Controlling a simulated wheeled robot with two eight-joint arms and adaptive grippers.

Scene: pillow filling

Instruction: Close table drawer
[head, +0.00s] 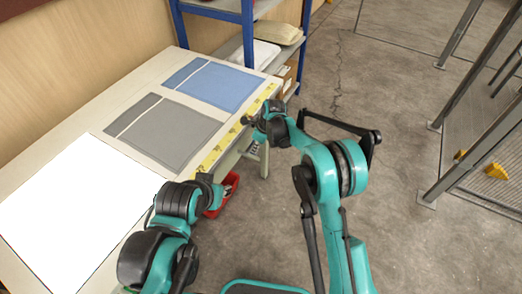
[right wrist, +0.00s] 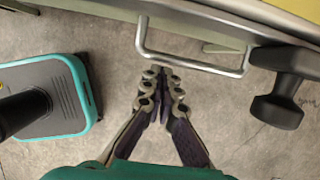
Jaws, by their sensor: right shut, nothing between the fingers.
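The table (head: 150,67) stands at the left in the head view, and its drawer is mostly hidden below the edge. In the right wrist view a metal U-shaped handle (right wrist: 190,65) crosses the upper middle. My right gripper (right wrist: 163,73) is shut and empty, its fingertips at or just below the handle bar; I cannot tell whether they touch it. In the head view my right arm reaches the table's front edge. My left arm bends over the near part of the table; its fingers cannot be made out. How far the drawer is open cannot be told.
A white sheet (head: 70,215), a grey cloth (head: 165,130) and a blue cloth (head: 220,85) lie on the table. A yellow measuring strip (head: 212,157) runs along its edge. A red container (head: 228,185) shows below. A blue shelf (head: 248,40) stands behind.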

